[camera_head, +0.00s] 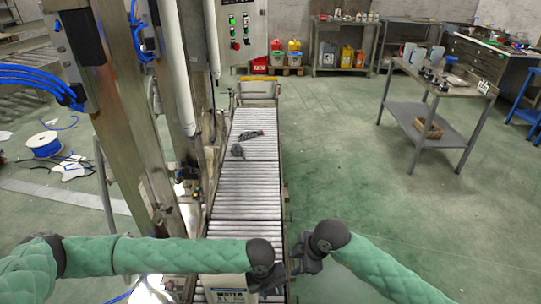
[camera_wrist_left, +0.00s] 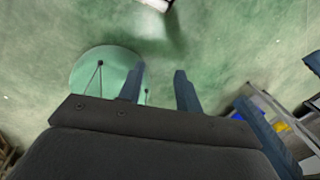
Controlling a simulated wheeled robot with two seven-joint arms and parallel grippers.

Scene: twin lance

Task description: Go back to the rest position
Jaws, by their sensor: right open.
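My right gripper (camera_head: 302,264) is at the bottom centre of the head view, at the end of the green-sleeved arm from the right. It is open and holds nothing that I can see. My left gripper (camera_head: 264,280) is just left of it, near the front end of the roller conveyor (camera_head: 245,205); its fingers are hard to make out there. In the left wrist view, the left gripper's two fingers (camera_wrist_left: 160,72) stand apart with only green floor between them. The two grippers are close together, and I cannot tell whether they touch.
Two small dark items (camera_head: 250,135) lie on the conveyor. A metal frame (camera_head: 130,120) stands along its left side, with a control box (camera_head: 240,35) above. A workbench (camera_head: 440,85) stands at the right. The floor (camera_head: 360,180) between conveyor and bench is clear.

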